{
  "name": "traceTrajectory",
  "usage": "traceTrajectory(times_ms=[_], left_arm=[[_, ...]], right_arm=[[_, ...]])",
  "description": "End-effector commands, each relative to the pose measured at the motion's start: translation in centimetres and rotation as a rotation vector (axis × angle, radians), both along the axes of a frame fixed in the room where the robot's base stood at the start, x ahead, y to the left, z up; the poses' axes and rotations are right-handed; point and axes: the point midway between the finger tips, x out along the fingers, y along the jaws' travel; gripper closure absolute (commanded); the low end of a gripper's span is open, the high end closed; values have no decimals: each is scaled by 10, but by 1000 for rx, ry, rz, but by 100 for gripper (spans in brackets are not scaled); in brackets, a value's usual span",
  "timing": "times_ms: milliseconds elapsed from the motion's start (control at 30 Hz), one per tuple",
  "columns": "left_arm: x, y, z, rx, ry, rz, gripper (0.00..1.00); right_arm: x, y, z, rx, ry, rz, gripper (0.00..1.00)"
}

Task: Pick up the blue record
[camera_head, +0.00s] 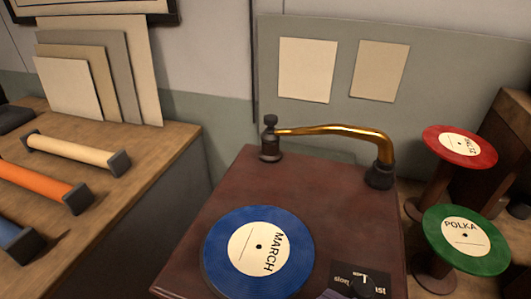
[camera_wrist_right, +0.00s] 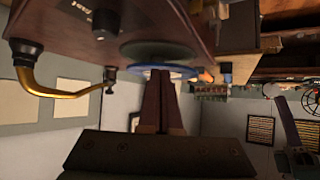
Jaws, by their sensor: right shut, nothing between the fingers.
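The blue record (camera_head: 215,255), with a cream label reading MARCH, lies flat on the dark red-brown turntable (camera_head: 330,205). In the right wrist view, which is upside down, the record shows as a thin blue disc (camera_wrist_right: 190,70) seen nearly edge-on. My right gripper (camera_wrist_right: 160,76) is shut and empty, its fingertips close to the record's edge. I cannot tell whether they touch it.
A brass tonearm (camera_head: 335,129) stands at the turntable's back. A red record (camera_head: 436,142) and a green record (camera_head: 450,255) rest on stands to the right. A wooden counter (camera_head: 150,150) with coloured rolls is on the left.

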Motion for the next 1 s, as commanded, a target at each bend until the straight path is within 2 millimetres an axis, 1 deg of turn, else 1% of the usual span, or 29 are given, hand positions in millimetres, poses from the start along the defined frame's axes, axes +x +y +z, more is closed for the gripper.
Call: traceTrajectory(times_ms=[33,133,267,600,733,767,867,933,1000], left_arm=[[0,0,3,0,0,0,100],[0,0,4,0,0,0,100],[0,0,6,0,0,0,100],[0,0,13,0,0,0,100],[0,0,14,0,0,0,100],[0,0,14,0,0,0,100],[0,0,17,0,0,0,100],[0,0,12,0,-1,0,100],[0,0,10,0,-1,0,100]], right_arm=[[1,1,2,7,-10,8,100],[6,5,3,15,-18,12,100],[21,17,4,17,-20,12,100],[77,62,4,17,-19,11,100],[94,76,3,17,-18,12,100],[97,78,3,15,-19,13,100],[95,76,-5,12,-14,12,100],[95,76,-13,14,-16,12,100],[95,76,-14,14,-17,12,100]])
